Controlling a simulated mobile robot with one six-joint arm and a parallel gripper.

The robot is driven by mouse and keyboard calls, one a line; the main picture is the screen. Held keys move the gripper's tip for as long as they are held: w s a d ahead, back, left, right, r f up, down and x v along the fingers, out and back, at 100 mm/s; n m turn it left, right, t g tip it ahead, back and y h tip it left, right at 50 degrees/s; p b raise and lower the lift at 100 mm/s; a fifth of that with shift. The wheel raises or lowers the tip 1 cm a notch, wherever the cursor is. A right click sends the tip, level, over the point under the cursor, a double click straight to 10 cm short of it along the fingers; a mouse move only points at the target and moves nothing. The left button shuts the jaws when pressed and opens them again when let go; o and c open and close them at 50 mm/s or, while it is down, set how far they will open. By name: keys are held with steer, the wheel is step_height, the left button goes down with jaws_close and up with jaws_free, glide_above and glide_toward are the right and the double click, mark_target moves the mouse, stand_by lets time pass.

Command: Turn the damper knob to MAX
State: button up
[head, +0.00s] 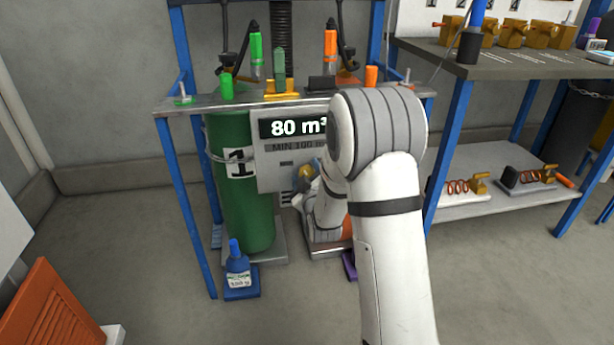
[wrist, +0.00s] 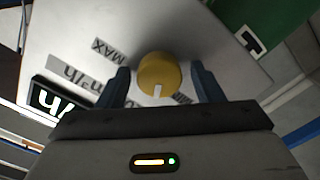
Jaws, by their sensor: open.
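The damper knob (wrist: 160,72) is a round yellow knob on a grey panel (wrist: 215,55) in the wrist view. Its white mark points to the bottom of that picture, away from the upside-down MAX label (wrist: 108,48), which lies to its upper left. My gripper (wrist: 163,84) is open, with one dark blue finger on each side of the knob. A gap shows between each finger and the knob, and I see no contact. In the head view the panel (head: 270,170) hangs under the bench top, and my arm hides most of its right part and the gripper.
The panel's display (head: 292,127) reads 80 m³, with a partly covered MIN 100 line below. A green cylinder (head: 250,215) marked 1 stands left of it. A small blue bottle (head: 237,265) stands on the floor in front. A second bench (head: 510,65) is at the right.

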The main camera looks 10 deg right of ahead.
steer(key=c, duration=0.9)
steer(key=shift+d, duration=0.1)
steer(key=shift+c, duration=0.3)
